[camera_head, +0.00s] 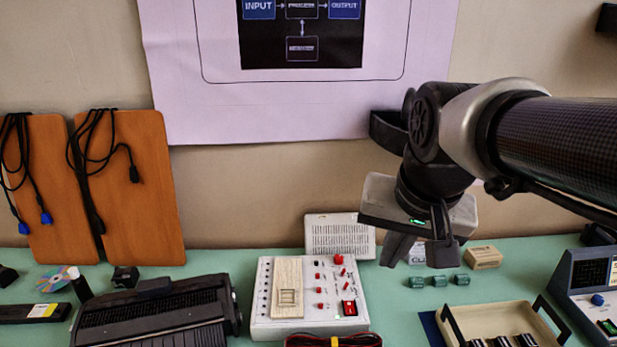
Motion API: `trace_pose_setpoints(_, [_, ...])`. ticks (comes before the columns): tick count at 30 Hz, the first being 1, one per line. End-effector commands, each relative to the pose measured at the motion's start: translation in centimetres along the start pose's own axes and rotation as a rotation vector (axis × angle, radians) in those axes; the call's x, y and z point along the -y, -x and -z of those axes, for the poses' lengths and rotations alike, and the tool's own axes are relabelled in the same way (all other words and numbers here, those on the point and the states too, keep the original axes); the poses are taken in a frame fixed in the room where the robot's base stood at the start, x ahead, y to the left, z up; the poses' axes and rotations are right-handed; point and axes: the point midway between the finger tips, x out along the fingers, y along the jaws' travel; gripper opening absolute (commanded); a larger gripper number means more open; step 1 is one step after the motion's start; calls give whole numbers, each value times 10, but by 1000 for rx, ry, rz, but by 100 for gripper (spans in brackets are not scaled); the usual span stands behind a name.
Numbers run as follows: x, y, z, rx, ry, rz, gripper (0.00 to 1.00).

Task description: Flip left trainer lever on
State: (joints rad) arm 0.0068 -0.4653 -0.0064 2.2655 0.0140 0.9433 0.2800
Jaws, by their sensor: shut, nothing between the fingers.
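The white trainer unit (262,318) lies on the green bench at the centre. It has a light wooden-looking panel, several small red parts, a red knob (339,259) at its top and a red switch (349,308) in a dark frame at its lower right. I cannot tell which part is the lever, or its position. My gripper (419,254) is shut and empty, pointing down. In the picture it is up and to the right of the trainer, apart from it. A blue-grey instrument (567,278) stands at the far right.
Green cylinders (440,281) and a small box (483,257) sit beyond a tray (463,321) at right. A white perforated box (340,236) stands behind the trainer. A black machine (155,310) is close on its left, and cables (333,340) lie in front.

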Motion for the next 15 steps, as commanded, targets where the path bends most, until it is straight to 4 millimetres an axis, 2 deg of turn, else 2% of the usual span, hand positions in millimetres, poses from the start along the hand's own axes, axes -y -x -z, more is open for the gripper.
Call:
trace_pose_setpoints(1, [3, -13, 13, 25, -58, -7, 0])
trace_pose_setpoints(8, [16, -61, 70, 106, -345, -45, 0])
trace_pose_setpoints(15, [25, -136, 119, 180, -644, -109, 0])
